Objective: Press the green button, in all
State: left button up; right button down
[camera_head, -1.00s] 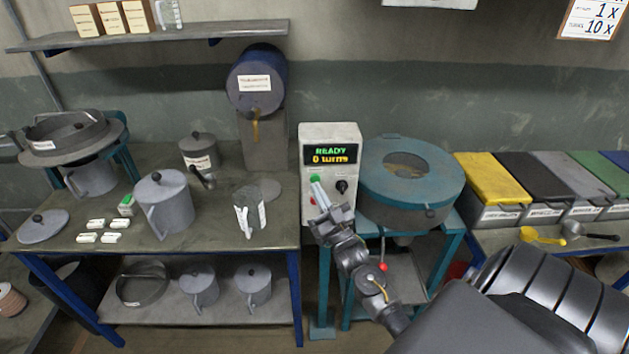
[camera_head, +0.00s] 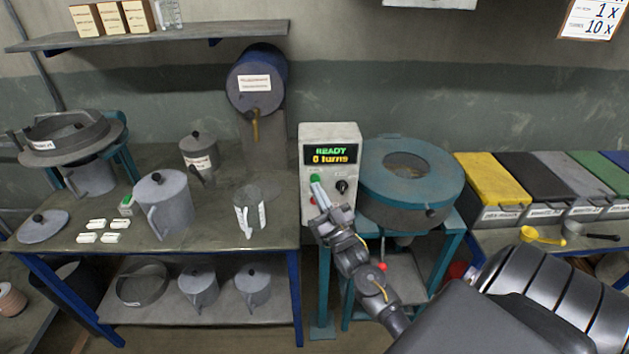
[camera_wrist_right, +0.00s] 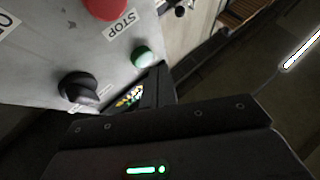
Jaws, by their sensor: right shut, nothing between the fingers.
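The control box (camera_head: 331,140) is pale grey, with a lit display (camera_head: 330,155) reading READY and a turns count. The green button (camera_head: 315,178) is on its front face, left of the black knob (camera_head: 341,187). In the right wrist view the green button (camera_wrist_right: 141,57) stands out from the panel, near the red STOP button (camera_wrist_right: 104,8) and the knob (camera_wrist_right: 78,87). My right gripper (camera_head: 318,188) is shut and empty, its fingertips just below the green button. In the right wrist view its fingers (camera_wrist_right: 160,85) end close beside the button; I cannot tell whether they touch it.
A round teal machine (camera_head: 411,180) stands right of the box. A table (camera_head: 130,220) with a jug (camera_head: 165,203) and other vessels is on the left. Lidded bins (camera_head: 490,180) stand at the right. My right arm covers the lower right.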

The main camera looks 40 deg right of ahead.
jog(key=shift+w+d, duration=0.1)
jog(key=shift+w, duration=0.05)
jog(key=shift+w+d, duration=0.15)
